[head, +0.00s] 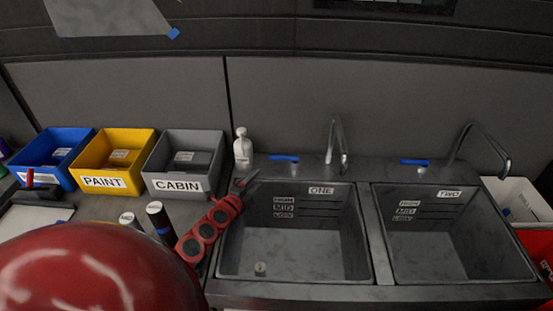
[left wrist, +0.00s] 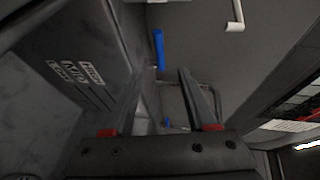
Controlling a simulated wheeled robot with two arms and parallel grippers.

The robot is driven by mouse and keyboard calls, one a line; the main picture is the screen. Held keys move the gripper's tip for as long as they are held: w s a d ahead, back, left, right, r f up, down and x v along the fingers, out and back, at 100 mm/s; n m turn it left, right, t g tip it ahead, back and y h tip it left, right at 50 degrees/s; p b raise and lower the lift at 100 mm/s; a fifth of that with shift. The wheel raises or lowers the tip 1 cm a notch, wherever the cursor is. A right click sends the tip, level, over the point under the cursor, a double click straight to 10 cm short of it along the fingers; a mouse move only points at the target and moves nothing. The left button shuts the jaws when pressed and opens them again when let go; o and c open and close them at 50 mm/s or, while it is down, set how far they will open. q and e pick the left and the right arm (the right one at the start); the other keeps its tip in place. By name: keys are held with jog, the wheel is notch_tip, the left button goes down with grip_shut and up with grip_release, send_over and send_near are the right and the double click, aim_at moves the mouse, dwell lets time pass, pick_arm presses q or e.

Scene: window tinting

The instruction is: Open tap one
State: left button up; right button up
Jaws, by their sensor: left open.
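Tap one's blue handle (head: 284,158) lies on the ledge behind the sink marked ONE, left of its grey spout (head: 337,145). My left gripper (head: 246,181) is near the left rear corner of that sink, in front of the soap bottle and to the left of the handle. In the left wrist view the blue handle (left wrist: 158,48) shows just beyond the fingertips of my open left gripper (left wrist: 160,76). Nothing is between the fingers, and they appear apart from the handle. My right gripper is not in view.
A white bottle (head: 242,147) stands behind the left gripper. The sink marked TWO (head: 455,245) has its own blue handle (head: 414,162) and spout (head: 484,140). A grey CABIN bin (head: 178,183) and a yellow PAINT bin (head: 101,182) stand left. Sink one (head: 300,250) holds one small object.

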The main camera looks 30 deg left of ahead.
aim_at(276, 159)
pick_arm(q)
jog(key=b+x, duration=0.1)
jog(key=x, duration=0.4)
jog(key=b+x, duration=0.1)
jog(key=x, duration=0.4)
jog(key=b+x, duration=0.2)
jog(key=x, duration=0.3)
jog(key=shift+w+a+f, duration=0.2)
jog(key=shift+a, duration=0.15)
jog(key=shift+w+a+f, duration=0.1)
jog(key=shift+w+a, duration=0.1)
jog(key=shift+w, duration=0.1)
jog(key=shift+w+d+b, duration=0.1)
jog(key=shift+w+b, duration=0.35)
jog(key=shift+w, duration=0.4)
grip_shut()
jog(key=shift+f, duration=0.1)
